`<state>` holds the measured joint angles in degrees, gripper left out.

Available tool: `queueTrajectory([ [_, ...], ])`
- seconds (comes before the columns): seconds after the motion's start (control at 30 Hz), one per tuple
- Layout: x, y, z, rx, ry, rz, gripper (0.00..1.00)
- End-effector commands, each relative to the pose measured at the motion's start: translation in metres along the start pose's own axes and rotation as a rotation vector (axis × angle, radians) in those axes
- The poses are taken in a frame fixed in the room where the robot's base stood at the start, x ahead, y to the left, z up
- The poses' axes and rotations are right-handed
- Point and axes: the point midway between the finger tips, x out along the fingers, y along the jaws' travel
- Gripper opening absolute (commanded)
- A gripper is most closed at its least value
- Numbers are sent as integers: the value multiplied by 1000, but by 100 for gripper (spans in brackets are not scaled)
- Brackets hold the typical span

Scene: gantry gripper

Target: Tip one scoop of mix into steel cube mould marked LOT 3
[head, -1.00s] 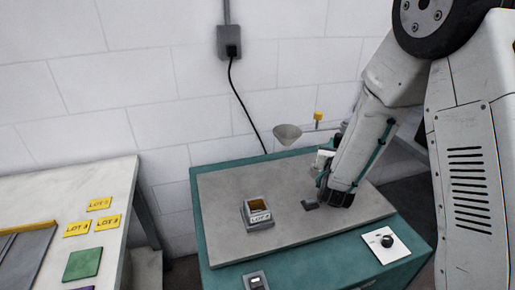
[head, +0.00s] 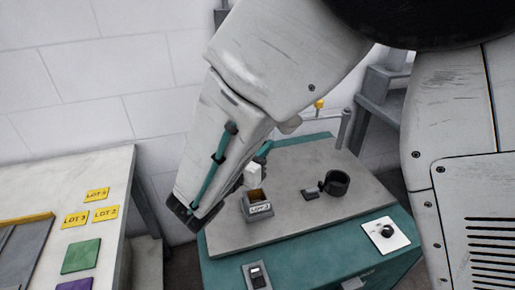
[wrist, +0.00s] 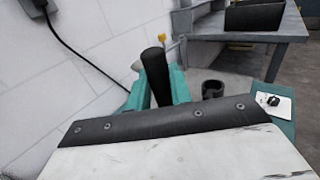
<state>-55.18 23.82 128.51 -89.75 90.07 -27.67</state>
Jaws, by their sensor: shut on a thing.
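The steel cube mould (head: 247,211) stands on the grey table plate. Its inside shows brown, and its front label begins LOT, the digit too small to read surely. My gripper (wrist: 158,82) is shut on the black handle (wrist: 154,66) of the scoop, which stands roughly upright between the teal fingers. A small pale part of the scoop bowl (wrist: 137,66) shows behind it in the wrist view. In the head view my gripper (head: 263,153) is just behind and above the mould, mostly hidden by my arm.
A black ring holder (head: 335,183) stands empty right of the mould. A knob panel (head: 385,234) and a small switch box (head: 257,276) sit in front. Yellow LOT tags (head: 75,219) and a green square (head: 81,256) lie on the left bench. A post with a yellow top (head: 319,104) stands behind.

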Motion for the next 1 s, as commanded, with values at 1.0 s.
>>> queueTrajectory([
  [1.0,27,-13,-46,101,342,-16,0],
])
